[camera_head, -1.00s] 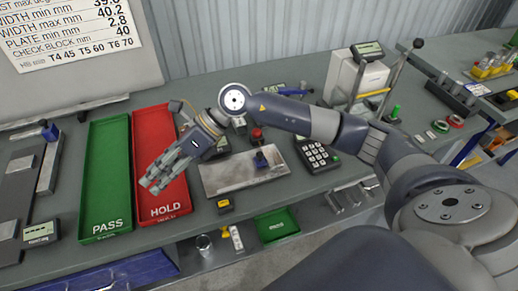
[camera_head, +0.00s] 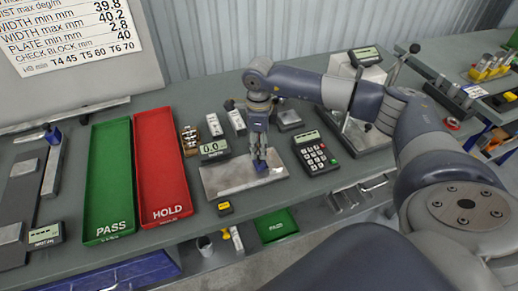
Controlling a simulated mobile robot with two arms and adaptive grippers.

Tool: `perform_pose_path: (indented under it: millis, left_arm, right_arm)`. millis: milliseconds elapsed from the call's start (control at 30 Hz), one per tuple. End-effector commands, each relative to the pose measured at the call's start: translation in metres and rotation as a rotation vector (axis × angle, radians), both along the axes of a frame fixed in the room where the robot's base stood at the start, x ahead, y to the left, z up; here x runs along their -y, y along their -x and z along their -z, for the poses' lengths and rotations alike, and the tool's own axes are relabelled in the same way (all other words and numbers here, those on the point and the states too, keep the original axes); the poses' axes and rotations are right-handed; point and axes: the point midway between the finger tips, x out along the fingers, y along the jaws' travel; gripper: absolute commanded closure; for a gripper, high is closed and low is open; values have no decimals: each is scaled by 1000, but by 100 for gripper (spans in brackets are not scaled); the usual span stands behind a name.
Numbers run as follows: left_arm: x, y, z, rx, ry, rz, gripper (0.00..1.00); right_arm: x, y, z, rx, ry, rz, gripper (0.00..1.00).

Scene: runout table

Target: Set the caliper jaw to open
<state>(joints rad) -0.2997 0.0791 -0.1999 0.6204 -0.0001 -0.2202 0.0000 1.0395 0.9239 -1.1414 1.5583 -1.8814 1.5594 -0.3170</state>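A flat metal plate (camera_head: 225,180) lies on the bench in the middle, with a small blue piece (camera_head: 261,167) standing on it. These look like the caliper and its jaw, but I cannot be sure. My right gripper (camera_head: 259,158) points down over the plate, right at the blue piece. Its fingers look close together and partly hide the piece. I cannot tell whether they grip it or how far the jaw stands open. My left gripper is not in view.
Left of the plate lie a red HOLD tray (camera_head: 159,207) and a green PASS tray (camera_head: 110,229). A keypad (camera_head: 315,153) is close on the right. A small yellow-and-black block (camera_head: 224,208) lies in front. Several small blocks stand behind the plate.

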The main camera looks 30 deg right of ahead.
Motion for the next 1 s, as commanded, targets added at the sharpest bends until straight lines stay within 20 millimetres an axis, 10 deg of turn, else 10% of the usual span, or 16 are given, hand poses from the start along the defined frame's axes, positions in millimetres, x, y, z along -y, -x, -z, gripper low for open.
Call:
perform_pose_path:
  millis: [600, 800, 1000]
  left_arm:
    - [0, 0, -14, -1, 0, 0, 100]
    - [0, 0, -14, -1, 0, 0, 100]
    - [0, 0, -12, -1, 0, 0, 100]
  right_arm:
    - [0, 0, 41, 1, -2, -1, 60]
    - [0, 0, 41, 1, -2, -1, 100]
    - [-3, -1, 41, 2, -2, -2, 100]
